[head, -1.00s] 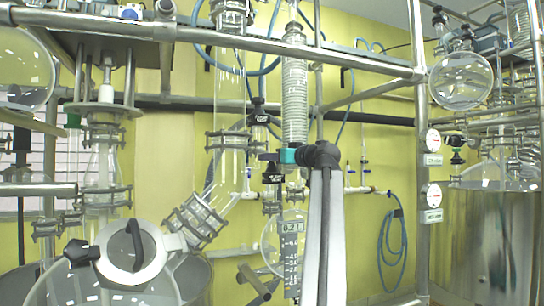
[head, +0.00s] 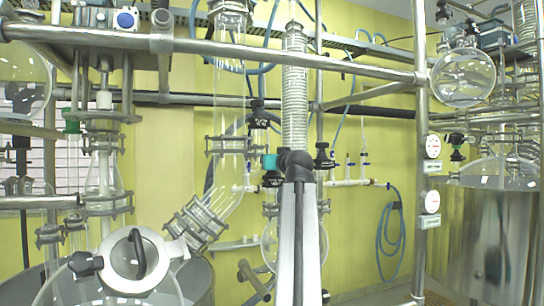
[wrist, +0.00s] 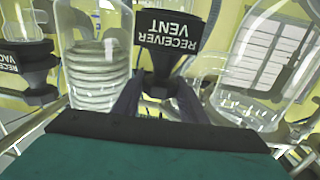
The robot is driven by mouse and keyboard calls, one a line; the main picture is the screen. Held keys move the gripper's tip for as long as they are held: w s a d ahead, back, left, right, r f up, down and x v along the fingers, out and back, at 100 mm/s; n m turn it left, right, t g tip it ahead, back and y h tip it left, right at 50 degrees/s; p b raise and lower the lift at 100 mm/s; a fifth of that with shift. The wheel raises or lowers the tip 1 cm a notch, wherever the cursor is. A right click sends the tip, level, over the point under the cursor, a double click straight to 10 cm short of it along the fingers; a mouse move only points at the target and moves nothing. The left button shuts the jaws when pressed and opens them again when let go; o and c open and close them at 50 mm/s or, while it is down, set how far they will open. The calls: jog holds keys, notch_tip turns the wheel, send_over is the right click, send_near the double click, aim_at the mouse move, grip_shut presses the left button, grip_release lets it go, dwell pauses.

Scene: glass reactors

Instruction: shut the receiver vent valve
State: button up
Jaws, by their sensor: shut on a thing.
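In the wrist view the black handle of the receiver vent valve (wrist: 168,38) stands straight ahead, its white lettering upside down. My gripper (wrist: 158,95) is shut on its narrower lower part, with a dark finger on either side. The teal gripper body fills the bottom of that view. In the head view the teal part of my gripper (head: 269,161) is beside a black valve handle (head: 272,179), apparently the same vent valve. My arm covers part of the glass there. Whether the valve is open or shut cannot be told.
A second black handle, lettered RECEIVER VAC and cut by the edge (wrist: 25,65), is at the left of the wrist view. A coiled glass condenser (wrist: 97,75) is close to my gripper. A metal rail (head: 220,47) crosses above. A round glass flask (head: 463,77) hangs at right.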

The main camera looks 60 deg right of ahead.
jog(key=shift+r+m+g+h+p, duration=0.3)
jog(key=shift+m+g+h+p, duration=0.8)
jog(key=shift+p, duration=0.85)
jog(key=o, duration=0.7)
jog(key=shift+o, duration=0.8)
jog(key=shift+w+d+f, duration=0.1)
jog(key=shift+d, duration=0.1)
jog(key=shift+f+n+t+y+b, duration=0.2)
jog(key=shift+n+t+y+b, duration=0.45)
jog(key=shift+b, duration=0.45)
jog(key=shift+f+b, duration=0.1)
jog(key=shift+b, duration=0.25)
jog(key=shift+n+t+y+b, duration=0.45)
jog(key=shift+t+y+b, duration=0.1)
jog(key=shift+b, duration=0.05)
